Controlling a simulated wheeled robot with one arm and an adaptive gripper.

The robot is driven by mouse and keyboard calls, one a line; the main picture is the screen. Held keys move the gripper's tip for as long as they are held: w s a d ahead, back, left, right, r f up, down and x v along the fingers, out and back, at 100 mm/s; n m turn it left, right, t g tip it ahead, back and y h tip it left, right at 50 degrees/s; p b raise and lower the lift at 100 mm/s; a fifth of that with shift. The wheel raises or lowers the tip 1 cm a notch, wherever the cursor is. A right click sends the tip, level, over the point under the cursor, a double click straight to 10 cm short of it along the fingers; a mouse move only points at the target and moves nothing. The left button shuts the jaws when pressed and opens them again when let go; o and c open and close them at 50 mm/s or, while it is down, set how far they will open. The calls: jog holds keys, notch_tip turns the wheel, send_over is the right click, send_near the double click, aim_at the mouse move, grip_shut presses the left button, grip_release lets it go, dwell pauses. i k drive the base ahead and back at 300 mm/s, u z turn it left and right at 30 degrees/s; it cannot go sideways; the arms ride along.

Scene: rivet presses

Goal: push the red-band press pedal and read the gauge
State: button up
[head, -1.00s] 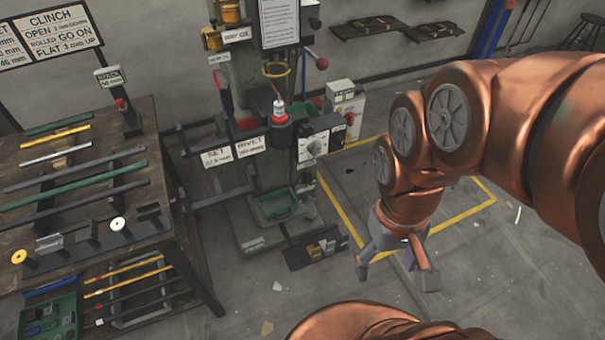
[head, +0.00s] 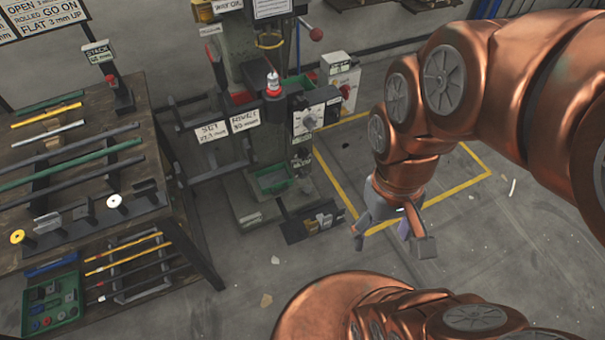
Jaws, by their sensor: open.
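A grey-green press (head: 258,130) stands at the centre back with a red band (head: 273,92) around its nose. I cannot make out a pedal for certain; a dark holder (head: 325,232) with small blocks lies on the floor at the press's foot. My gripper (head: 392,244) is open, fingers pointing down, right of the press and apart from it. A purple patch shows between the fingers; I cannot tell what it is.
A workbench (head: 190,225) with coloured bars and a green bin (head: 50,308) stands on the left. A green tray (head: 272,180) rests on the press base. A grey-white box with a red knob (head: 341,80) stands behind. Yellow lines (head: 464,190) mark mostly clear floor on the right.

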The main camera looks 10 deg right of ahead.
aim_at(294, 232)
jog(key=u, duration=0.05)
jog(key=k, duration=0.5)
jog(key=u, duration=1.05)
jog(key=i, duration=0.65)
jog(key=z, duration=0.5)
